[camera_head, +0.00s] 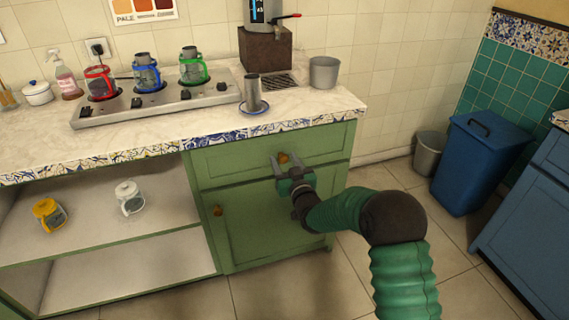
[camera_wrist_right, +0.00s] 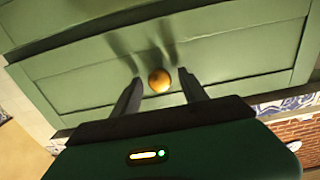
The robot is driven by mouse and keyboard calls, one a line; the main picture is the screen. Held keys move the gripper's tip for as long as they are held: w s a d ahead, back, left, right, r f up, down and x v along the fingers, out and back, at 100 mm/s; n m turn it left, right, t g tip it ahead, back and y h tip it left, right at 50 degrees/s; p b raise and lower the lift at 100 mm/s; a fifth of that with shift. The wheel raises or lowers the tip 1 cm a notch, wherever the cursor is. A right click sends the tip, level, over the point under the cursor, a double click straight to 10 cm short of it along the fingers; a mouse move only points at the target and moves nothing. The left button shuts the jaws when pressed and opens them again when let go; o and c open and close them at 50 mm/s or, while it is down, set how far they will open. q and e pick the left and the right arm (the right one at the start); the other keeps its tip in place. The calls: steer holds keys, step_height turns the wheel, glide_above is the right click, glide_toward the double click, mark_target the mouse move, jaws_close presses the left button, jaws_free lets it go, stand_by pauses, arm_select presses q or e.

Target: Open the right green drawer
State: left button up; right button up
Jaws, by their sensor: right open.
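The right green drawer (camera_head: 240,158) is closed under the counter's right end and has a round orange-brown knob (camera_head: 284,158). My right gripper (camera_head: 287,160) is open at the drawer front, with its fingers on either side of the knob. In the right wrist view, the knob (camera_wrist_right: 159,80) sits between the two fingertips (camera_wrist_right: 157,78), with a gap on each side. The drawer panel (camera_wrist_right: 230,50) fills much of that view. My left gripper is not in view.
Below the drawer is a green cupboard door (camera_head: 260,225) with its own knob (camera_head: 218,211). Open shelves at left hold a yellow mug (camera_head: 48,215) and a white one (camera_head: 129,198). A metal cup on a saucer (camera_head: 254,108) stands above the drawer.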

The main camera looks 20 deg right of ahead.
steer(key=shift+d, duration=0.15)
steer(key=shift+c, duration=1.2)
jaws_close()
